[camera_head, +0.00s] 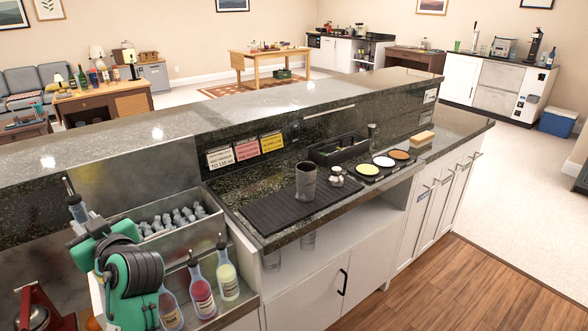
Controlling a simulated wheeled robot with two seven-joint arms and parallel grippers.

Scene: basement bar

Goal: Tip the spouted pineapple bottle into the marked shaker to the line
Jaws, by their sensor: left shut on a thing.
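My left gripper (92,243), green and dark grey, is at the lower left and is shut on a spouted bottle (76,207). Only its neck and dark spout show above the gripper, nearly upright with a slight lean. Its body and label are hidden, so I cannot tell which juice it holds. My right gripper is not in view.
Spouted bottles, one red (203,297) and one pale yellow (228,282), stand in the front rail. A small silver-topped jar (336,178), garnish dishes (368,170) and a black caddy (325,152) lie beyond the shaker. The mat's left part is clear.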

